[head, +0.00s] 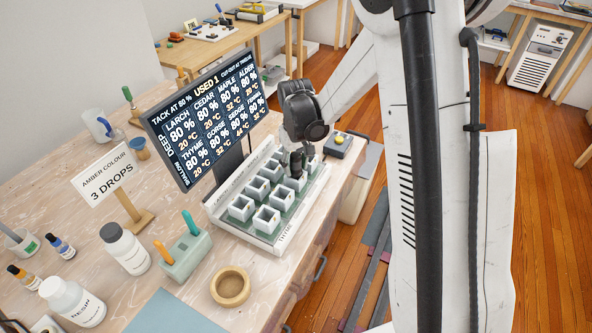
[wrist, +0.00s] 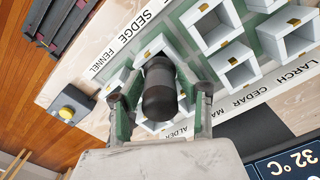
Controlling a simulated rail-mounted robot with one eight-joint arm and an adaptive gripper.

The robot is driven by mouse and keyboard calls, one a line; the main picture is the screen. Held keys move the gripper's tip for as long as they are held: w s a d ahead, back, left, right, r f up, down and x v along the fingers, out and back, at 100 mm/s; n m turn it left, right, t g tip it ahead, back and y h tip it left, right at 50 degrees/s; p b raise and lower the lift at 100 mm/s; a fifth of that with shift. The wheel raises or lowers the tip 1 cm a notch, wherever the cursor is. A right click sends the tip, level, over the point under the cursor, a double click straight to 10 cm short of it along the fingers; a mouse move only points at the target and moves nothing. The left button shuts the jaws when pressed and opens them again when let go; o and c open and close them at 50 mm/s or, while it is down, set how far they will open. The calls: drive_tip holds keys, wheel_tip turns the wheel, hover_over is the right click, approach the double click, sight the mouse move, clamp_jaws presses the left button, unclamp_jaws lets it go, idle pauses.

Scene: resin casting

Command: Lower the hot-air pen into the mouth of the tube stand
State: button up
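My gripper (head: 296,168) is over the row of white moulds at the far right part of the tray. In the wrist view its two fingers (wrist: 160,100) stand either side of a dark, rounded cylinder, which I take to be the hot-air pen (wrist: 160,86). The pen points away from the wrist, above the moulds, and hides part of them. The fingers seem closed on it, though their contact is partly hidden. I cannot surely identify the tube stand; a round, hollow wooden ring (head: 230,287) lies at the table's front, and a small blue-rimmed cup (head: 140,149) stands at the left.
The mould tray (head: 272,238) has several white square moulds and printed labels. A display screen (head: 212,115) stands behind it. A green block with two handles (head: 187,258), white bottles (head: 125,248) and an amber-colour sign (head: 108,172) stand left. A box with a yellow button (head: 338,144) is right.

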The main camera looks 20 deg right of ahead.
sight(296, 154)
drive_tip(key=c, duration=0.8)
drive_tip(key=shift+r+p, duration=1.95)
drive_tip(key=shift+r, duration=2.1)
clamp_jaws()
drive_tip(key=w+d+f, duration=0.1)
drive_tip(key=w+d, duration=0.3)
drive_tip(key=w, duration=0.7)
drive_tip(key=w+d, duration=0.5)
drive_tip(key=w, duration=0.6)
drive_tip(key=shift+w+f, duration=0.3)
drive_tip(key=shift+f, duration=0.1)
drive_tip(key=shift+f, duration=0.45)
drive_tip(key=shift+f, duration=0.25)
drive_tip(key=shift+f, duration=1.8)
